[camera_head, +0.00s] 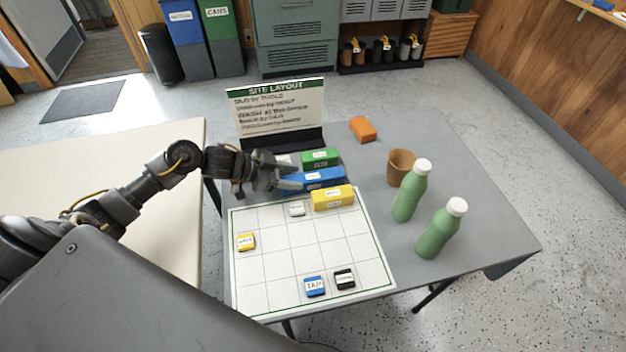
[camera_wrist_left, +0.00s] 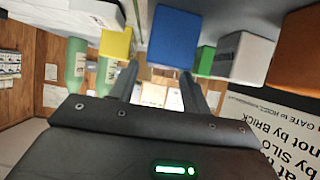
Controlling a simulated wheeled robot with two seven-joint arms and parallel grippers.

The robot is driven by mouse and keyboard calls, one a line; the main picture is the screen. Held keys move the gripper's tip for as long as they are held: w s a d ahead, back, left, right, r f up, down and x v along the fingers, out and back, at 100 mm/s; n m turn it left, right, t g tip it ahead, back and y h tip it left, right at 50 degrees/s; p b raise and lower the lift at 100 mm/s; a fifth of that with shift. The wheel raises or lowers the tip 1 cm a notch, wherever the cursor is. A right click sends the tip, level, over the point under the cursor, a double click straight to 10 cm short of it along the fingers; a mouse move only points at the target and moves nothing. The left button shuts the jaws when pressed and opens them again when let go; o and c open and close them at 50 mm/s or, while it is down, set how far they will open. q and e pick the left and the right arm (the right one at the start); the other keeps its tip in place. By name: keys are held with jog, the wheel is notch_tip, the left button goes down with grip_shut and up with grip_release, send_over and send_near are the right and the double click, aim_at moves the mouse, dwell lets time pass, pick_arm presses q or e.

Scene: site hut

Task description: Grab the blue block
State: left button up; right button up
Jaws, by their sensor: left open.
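The blue block (camera_head: 325,178) lies on the grey table between a green block (camera_head: 321,158) and a yellow block (camera_head: 333,198). In the left wrist view the blue block (camera_wrist_left: 175,36) shows just beyond the fingers, near the top. My left gripper (camera_head: 292,178) is open, at the left end of the blue block. Its two fingers also show in the left wrist view (camera_wrist_left: 158,85), with nothing held between them. I cannot tell whether a fingertip touches the block. The gripper hides part of the block's left end. My right gripper is not in view.
A white grid board (camera_head: 275,255) with several small labelled tiles, one blue (camera_head: 314,286), lies in front. A sign (camera_head: 277,108) stands behind the gripper. Two green bottles (camera_head: 411,192) (camera_head: 441,229), a brown cup (camera_head: 401,167) and an orange block (camera_head: 362,129) stand right.

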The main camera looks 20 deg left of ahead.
aim_at(305, 177)
pick_arm(q)
jog(key=shift+p+x, duration=0.3)
jog(key=shift+x, duration=2.35)
jog(key=shift+w+r, duration=0.1)
jog(key=c, duration=0.9)
